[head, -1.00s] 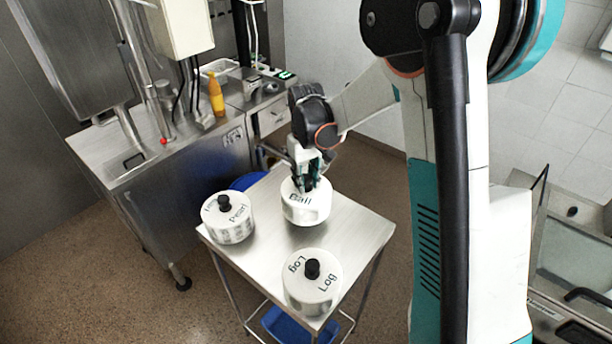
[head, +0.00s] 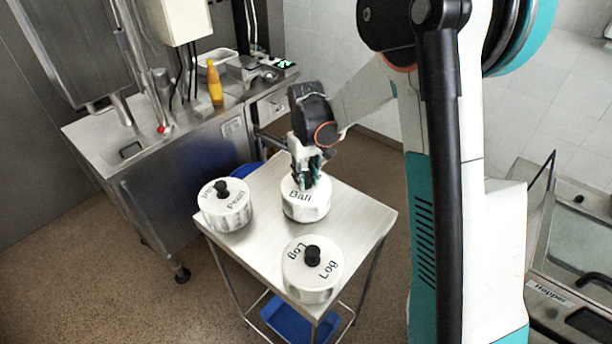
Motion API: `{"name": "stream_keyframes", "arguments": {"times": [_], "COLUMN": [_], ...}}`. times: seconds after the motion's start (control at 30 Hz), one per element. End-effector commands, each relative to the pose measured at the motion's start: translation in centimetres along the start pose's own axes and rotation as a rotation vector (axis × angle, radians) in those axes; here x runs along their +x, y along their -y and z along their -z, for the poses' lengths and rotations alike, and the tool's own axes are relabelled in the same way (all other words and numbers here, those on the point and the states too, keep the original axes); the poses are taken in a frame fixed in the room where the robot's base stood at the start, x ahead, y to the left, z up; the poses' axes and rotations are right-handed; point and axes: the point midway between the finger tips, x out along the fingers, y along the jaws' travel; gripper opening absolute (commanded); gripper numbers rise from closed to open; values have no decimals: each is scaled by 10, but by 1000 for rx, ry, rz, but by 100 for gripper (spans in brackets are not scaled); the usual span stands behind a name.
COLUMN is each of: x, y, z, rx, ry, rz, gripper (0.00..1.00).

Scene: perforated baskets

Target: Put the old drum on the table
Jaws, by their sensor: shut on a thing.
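Three white drums stand on a steel table (head: 345,222), and none is visibly labelled old. The drum marked "Ball" (head: 305,208) is at the back. My gripper (head: 308,182) reaches down onto its top from above and is shut on it, hiding its knob. The drum seems to rest on the tabletop. The drum marked "Pearl" (head: 226,212) stands at the left with a black knob. The drum marked "Log" (head: 312,275) stands at the front with a black knob.
A steel counter (head: 150,150) with a sink stands at the back left and holds an orange bottle (head: 214,84). A blue bin (head: 290,318) sits on the table's lower shelf. Bare tabletop shows at the right. A grey unit (head: 575,240) stands at far right.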

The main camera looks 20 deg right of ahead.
Motion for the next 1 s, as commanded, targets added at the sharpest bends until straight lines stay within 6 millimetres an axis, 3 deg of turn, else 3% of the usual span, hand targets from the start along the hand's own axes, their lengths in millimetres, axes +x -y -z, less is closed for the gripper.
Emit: {"name": "stream_keyframes", "arguments": {"times": [0.2,0.23,0.33,0.57,0.7,1.0], "x": [0,0,0,0,0,0], "y": [0,0,0,0,0,0], "z": [0,0,0,0,0,0], "rx": [0,0,0,0,0,0], "ry": [0,0,0,0,0,0], "rz": [0,0,0,0,0,0], "gripper": [0,30,51,51,71,71]}}
